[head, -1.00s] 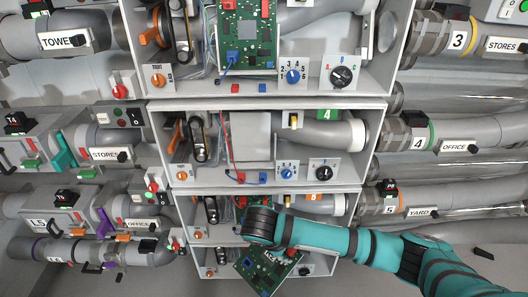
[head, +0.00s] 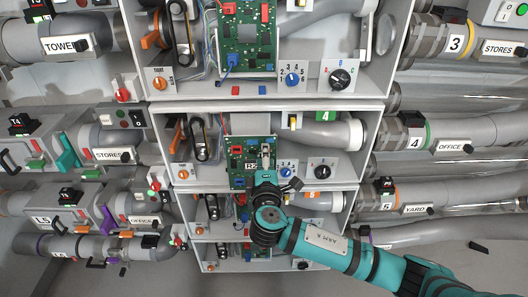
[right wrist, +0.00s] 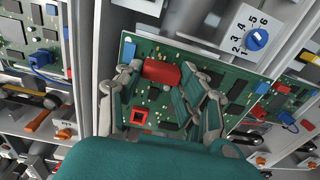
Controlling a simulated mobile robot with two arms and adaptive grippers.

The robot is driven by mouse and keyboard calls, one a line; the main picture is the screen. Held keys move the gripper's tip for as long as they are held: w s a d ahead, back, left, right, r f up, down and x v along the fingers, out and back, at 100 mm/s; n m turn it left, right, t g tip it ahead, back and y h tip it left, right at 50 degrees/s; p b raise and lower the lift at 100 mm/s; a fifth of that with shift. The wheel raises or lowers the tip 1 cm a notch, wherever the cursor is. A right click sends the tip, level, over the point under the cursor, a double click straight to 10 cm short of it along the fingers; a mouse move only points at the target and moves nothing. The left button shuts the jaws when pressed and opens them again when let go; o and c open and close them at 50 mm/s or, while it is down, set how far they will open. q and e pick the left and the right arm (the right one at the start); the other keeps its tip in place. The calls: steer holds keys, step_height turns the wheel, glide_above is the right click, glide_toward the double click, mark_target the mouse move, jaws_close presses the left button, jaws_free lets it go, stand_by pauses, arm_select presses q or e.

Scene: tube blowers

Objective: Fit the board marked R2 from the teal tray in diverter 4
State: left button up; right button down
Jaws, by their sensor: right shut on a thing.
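The green board marked R2 (head: 242,156) stands in front of the left-middle bay of diverter 4 (head: 272,105), which has a green 4 label (head: 326,115). My right gripper (head: 266,172) is at the board's lower right. I cannot tell whether the board is seated or just in front of the bay's back. My left gripper and the teal tray are not in view.
A thin red lead (head: 223,123) hangs at the bay's left, beside a dark belt (head: 199,138). A grey pipe (head: 335,135) and dial panels, one with a black knob (head: 322,171), lie to the right. Diverter 3 above holds a similar board (head: 247,45).

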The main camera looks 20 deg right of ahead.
steer(key=shift+w+a+r, duration=0.15)
steer(key=shift+a+r, duration=0.05)
steer(key=shift+r, duration=0.25)
steer(key=b, duration=0.2)
glide_toward(263, 124)
steer(key=shift+w, duration=0.5)
steer(key=shift+w+d+f, duration=0.15)
steer(key=shift+w+d, duration=0.2)
steer(key=shift+w, duration=0.15)
stand_by(0.5)
steer(key=shift+b+x, duration=0.75)
steer(key=shift+x, duration=1.3)
stand_by(2.4)
